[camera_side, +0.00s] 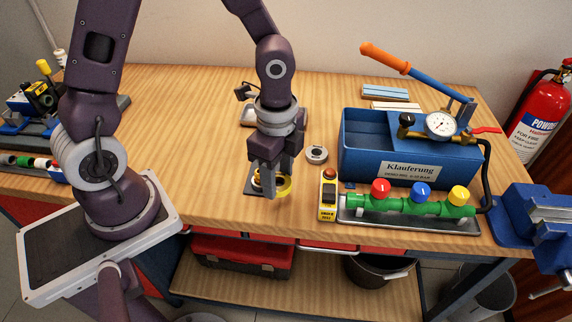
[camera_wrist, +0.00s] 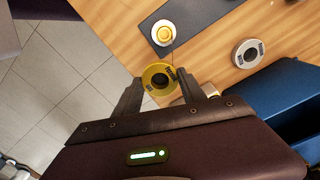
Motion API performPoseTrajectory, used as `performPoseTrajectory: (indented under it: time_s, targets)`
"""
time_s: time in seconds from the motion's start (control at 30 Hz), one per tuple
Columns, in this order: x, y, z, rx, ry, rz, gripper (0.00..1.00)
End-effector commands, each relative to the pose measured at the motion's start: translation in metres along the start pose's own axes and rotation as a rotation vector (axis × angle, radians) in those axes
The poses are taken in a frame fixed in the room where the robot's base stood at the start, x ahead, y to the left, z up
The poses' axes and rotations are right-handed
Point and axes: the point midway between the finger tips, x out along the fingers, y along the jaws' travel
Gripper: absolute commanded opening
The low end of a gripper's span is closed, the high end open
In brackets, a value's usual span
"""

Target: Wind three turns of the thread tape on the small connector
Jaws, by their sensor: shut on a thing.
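My gripper (camera_side: 277,180) is shut on a yellow spool of thread tape (camera_side: 285,188) near the front edge of the bench. In the wrist view the spool (camera_wrist: 151,72) sits between the two fingertips (camera_wrist: 159,80), its dark centre facing the camera. A small round connector (camera_wrist: 164,33), white outside with a yellow centre, stands on a dark mat (camera_wrist: 205,14) just beyond the spool. A thin line seems to run between connector and spool. The gap between them is small. In the side view the fingers partly hide the connector.
A grey-white roll (camera_side: 317,154) lies right of my gripper. A yellow box (camera_side: 328,200) stands near the front edge, beside a green manifold (camera_side: 432,208) with coloured knobs. The blue test pump tank (camera_side: 365,160) stands behind. Bare wood lies behind my gripper to the left.

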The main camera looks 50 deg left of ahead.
Motion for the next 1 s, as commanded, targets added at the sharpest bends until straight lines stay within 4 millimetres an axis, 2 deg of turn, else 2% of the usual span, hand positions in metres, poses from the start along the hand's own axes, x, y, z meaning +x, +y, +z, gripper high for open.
performPoseTrajectory:
  time_s: [0.2, 0.43, 0.57, 0.77, 1.0]
  targets:
    - [0.000, 0.013, 0.004, -0.001, 0.000, -0.001, 0.10]
    - [0.000, 0.030, 0.023, 0.000, -0.001, 0.000, 0.10]
    - [0.000, 0.033, 0.027, -0.001, 0.001, -0.001, 0.10]
    - [0.000, 0.040, 0.050, -0.003, 0.000, -0.001, 0.10]
    - [0.000, 0.040, 0.066, -0.006, 0.000, -0.001, 0.10]
